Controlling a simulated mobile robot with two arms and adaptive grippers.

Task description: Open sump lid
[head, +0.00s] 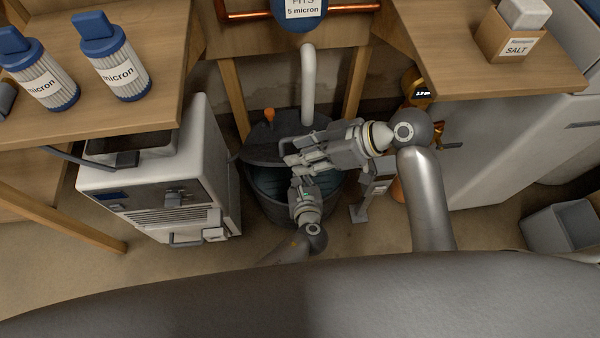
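The sump (252,205) is a dark round tub on the floor in the middle of the head view. A dark lid (262,152) lies over its back part, with a white pipe coming down to it. In front of the lid a bluish interior (268,180) shows. My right gripper (292,160) reaches in from the right, over the tub near the lid's front edge. My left gripper (302,178) comes up from below, just in front of the right one. The two overlap in the view, and their fingertips are too small and crowded to read. Contact with the lid cannot be told.
An orange knob (269,115) stands at the tub's back left. A white machine (170,195) stands close on the left and a grey cabinet (510,150) on the right. A small grey stand (362,198) is right of the tub. Wooden legs flank the pipe. Floor in front is clear.

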